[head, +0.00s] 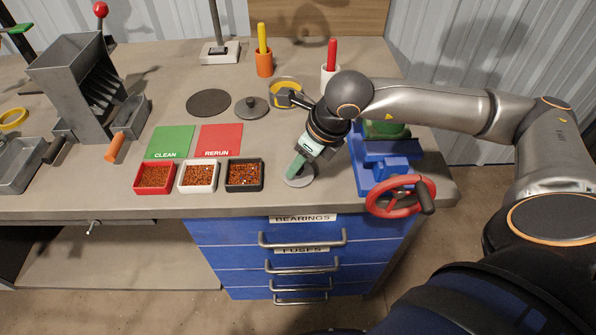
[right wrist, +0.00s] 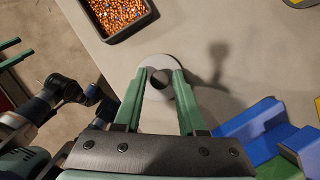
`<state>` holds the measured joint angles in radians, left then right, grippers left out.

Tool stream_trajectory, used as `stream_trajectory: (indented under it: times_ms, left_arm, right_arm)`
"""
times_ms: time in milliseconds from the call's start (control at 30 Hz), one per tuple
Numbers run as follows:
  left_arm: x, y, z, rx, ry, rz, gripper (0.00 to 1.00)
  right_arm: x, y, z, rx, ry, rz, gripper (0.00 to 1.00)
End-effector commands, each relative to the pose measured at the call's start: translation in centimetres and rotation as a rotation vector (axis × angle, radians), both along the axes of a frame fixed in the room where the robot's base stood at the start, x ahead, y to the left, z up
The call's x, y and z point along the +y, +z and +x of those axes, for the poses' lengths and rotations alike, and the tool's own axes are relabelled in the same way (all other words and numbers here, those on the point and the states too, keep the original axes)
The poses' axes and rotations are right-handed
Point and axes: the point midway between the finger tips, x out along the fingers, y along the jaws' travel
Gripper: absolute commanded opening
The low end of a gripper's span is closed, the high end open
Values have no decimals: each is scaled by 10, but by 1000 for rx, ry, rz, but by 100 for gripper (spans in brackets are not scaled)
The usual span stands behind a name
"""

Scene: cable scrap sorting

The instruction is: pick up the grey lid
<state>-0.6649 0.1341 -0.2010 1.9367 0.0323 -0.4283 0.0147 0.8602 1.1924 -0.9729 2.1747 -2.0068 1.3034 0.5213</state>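A light grey round disc, which looks like the grey lid (head: 299,180), lies flat near the front table edge, left of the blue vise. In the right wrist view the lid (right wrist: 158,62) lies under the fingertips, with a dark spot, perhaps its knob, between them. My right gripper (head: 297,168) points down over it; its green fingers (right wrist: 163,77) stand apart on either side of that spot. Contact with the spot is not clear. A darker grey lid with a knob (head: 251,107) lies farther back. My left gripper does not show in the head view.
Red (head: 155,191), white (head: 198,190) and black (head: 261,177) trays of granules stand left of the gripper. The blue vise (head: 366,179) with a red handwheel (head: 371,205) is close on the right. Green (head: 170,142) and red (head: 220,139) mats lie behind the trays.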

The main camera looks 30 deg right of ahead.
Motion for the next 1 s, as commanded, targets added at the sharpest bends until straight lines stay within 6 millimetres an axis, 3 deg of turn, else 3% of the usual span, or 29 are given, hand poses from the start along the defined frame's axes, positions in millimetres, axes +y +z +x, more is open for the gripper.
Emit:
stream_trajectory:
  times_ms: [33,333,800,1000]
  left_arm:
    - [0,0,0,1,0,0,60]
    - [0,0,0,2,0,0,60]
    - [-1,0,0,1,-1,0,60]
    - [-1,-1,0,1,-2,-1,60]
  right_arm:
    - [0,0,0,0,0,0,33]
    - [0,0,0,0,0,0,0]
    - [0,1,0,-1,0,0,0]
    - [0,12,1,-4,0,1,0]
